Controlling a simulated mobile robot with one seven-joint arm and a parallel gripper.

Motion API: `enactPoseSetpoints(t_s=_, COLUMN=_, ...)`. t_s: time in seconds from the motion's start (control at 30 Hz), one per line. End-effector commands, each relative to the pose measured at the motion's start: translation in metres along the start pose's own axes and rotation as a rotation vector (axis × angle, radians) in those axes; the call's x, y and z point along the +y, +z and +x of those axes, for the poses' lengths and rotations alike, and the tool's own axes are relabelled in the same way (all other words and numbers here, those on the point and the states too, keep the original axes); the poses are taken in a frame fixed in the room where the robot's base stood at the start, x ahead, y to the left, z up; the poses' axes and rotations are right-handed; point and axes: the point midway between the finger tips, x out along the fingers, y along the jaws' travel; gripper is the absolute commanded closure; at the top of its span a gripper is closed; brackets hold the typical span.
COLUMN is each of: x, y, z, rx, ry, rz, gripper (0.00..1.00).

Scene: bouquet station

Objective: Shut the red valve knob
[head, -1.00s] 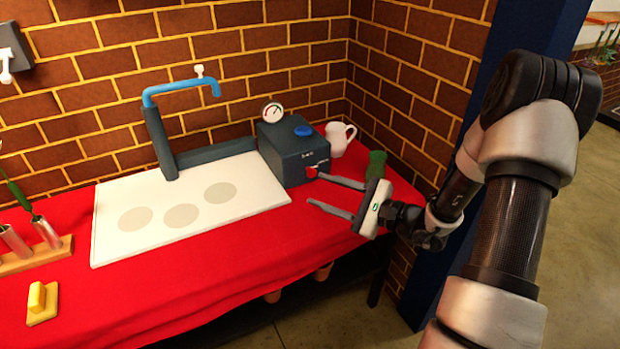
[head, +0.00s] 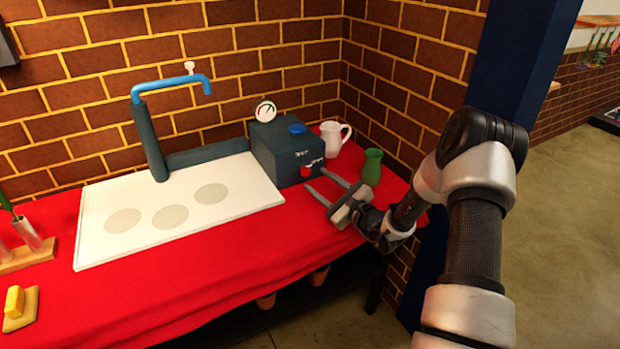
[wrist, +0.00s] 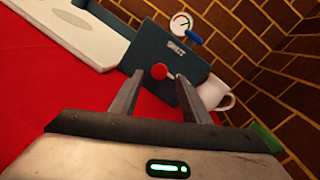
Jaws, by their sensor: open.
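The red valve knob (head: 306,171) is on the front of a dark grey box (head: 287,150). In the wrist view the red knob (wrist: 159,71) shows between and just beyond my two fingertips. My gripper (head: 317,184) is open and empty, its fingers pointing at the box front. In the head view the fingertips are close to the knob; I cannot tell whether either touches it. A small blue knob (head: 297,128) sits on top of the box.
A white pitcher (head: 331,140) and a green vase (head: 371,167) stand right of the box, near my gripper. A white board (head: 240,195) with grey discs lies left. A blue pipe (head: 170,85) rises behind it. The red cloth (head: 200,285) in front is clear.

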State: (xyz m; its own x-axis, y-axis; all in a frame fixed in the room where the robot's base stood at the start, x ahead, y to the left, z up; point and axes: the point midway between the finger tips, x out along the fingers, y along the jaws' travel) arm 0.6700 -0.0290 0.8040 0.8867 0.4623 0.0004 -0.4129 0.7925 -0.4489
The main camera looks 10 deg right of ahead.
Motion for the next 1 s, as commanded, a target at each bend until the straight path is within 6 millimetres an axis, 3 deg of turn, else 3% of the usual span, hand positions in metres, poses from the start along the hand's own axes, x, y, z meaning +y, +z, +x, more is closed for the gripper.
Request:
enactPoseSetpoints(t_s=0.1, x=0.002, y=-0.001, z=0.023, rx=-0.001, ry=0.001, rz=0.001, gripper=0.57)
enactPoseSetpoints(t_s=0.3, x=0.001, y=-0.001, z=0.046, rx=-0.001, ry=0.001, rz=0.000, gripper=0.57)
enactPoseSetpoints(t_s=0.67, x=0.000, y=0.000, z=0.051, rx=0.001, ry=0.000, rz=0.001, gripper=0.57)
enactPoseSetpoints(t_s=0.9, x=0.000, y=0.000, z=0.051, rx=0.000, ry=0.000, rz=0.001, gripper=0.94)
enactPoseSetpoints(t_s=1.0, x=0.000, y=0.000, z=0.051, rx=0.001, ry=0.000, rz=0.000, gripper=0.98)
